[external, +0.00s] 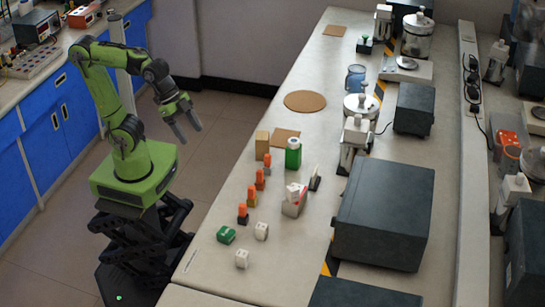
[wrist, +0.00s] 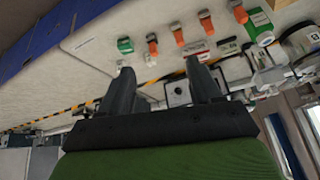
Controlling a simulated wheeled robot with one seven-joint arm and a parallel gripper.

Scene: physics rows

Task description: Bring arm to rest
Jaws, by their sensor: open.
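My green and black arm stands on its base at the left of the external view, bent over at the elbow. My gripper (external: 184,122) hangs over the floor, to the left of the long bench (external: 225,205), apart from it and from everything on it. Its two dark fingers are spread with nothing between them. In the wrist view my gripper (wrist: 163,82) also shows open and empty, with the bench top and its objects beyond the fingertips.
On the bench are several orange-topped pieces (external: 242,213), a green bottle (external: 293,153), a green block (external: 226,235), white cubes (external: 261,231) and a dark box (external: 384,212). Blue cabinets (external: 65,125) line the left. The floor (external: 225,115) behind my arm is clear.

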